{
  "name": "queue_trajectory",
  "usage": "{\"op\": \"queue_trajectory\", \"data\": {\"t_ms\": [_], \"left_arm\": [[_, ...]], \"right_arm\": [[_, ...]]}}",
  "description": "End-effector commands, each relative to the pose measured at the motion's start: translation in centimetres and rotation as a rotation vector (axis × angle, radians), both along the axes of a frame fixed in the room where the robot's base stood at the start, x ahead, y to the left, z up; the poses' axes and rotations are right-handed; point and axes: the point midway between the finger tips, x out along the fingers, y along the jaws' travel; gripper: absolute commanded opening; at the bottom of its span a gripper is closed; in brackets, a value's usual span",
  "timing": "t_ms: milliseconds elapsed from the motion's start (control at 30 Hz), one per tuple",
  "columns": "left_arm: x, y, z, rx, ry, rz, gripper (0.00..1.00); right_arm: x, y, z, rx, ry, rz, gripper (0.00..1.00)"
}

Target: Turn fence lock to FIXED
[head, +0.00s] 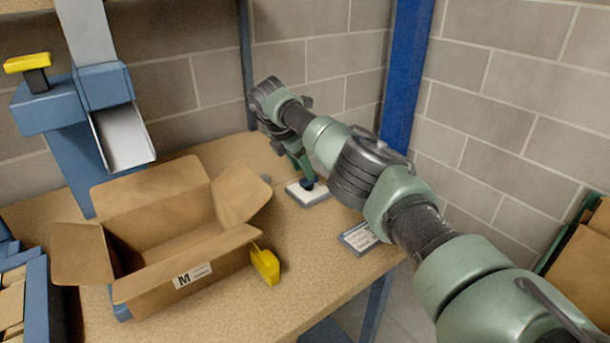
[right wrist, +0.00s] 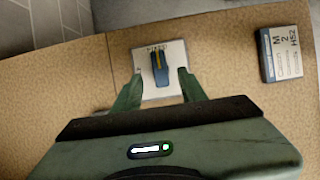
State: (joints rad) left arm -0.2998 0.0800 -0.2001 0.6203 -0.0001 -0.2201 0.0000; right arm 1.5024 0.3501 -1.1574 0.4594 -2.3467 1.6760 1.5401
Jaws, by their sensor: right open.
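The fence lock is a dark blue knob (right wrist: 160,72) with a yellow pointer line on a white square plate (right wrist: 176,54). In the right wrist view the pointer line faces the plate's top edge, where small lettering shows; I cannot read it surely. In the head view the plate (head: 308,196) lies on the bench, with the knob (head: 308,184) partly hidden by my gripper. My right gripper (right wrist: 160,84) is open, pointing down at the plate, one finger on each side of the knob, with gaps visible. My left gripper is not in view.
An open cardboard box (head: 185,270) marked M stands on the bench (head: 300,275), with a yellow tab (head: 265,264) at its side. A small labelled box (head: 358,238) lies right of the plate. A blue post (head: 408,75) and block wall stand behind.

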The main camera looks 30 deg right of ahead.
Motion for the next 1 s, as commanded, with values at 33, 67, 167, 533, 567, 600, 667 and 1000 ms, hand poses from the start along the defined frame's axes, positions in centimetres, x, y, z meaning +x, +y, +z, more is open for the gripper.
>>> {"op": "queue_trajectory", "data": {"t_ms": [33,67,167,533,567,600,667,1000], "left_arm": [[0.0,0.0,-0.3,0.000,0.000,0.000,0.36],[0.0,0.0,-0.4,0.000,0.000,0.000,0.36],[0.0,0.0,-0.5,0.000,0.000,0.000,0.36],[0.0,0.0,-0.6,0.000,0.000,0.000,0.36],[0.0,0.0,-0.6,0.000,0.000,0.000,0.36],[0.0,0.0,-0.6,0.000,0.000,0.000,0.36],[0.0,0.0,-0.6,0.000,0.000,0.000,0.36],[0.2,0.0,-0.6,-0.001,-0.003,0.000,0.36]], "right_arm": [[0.1,0.4,0.9,0.000,-0.005,0.002,0.42],[0.1,0.6,1.3,0.000,-0.004,0.001,0.42],[0.0,1.2,2.8,0.000,-0.003,0.000,0.42],[-0.1,1.8,4.2,0.000,0.000,0.000,0.42],[-0.1,1.8,4.2,0.000,0.000,0.000,0.42],[-0.1,1.8,4.2,0.000,0.000,0.000,0.42],[-0.1,1.8,4.2,0.000,0.000,-0.001,0.42],[-0.1,1.7,4.1,0.000,0.000,-0.001,0.42]]}}
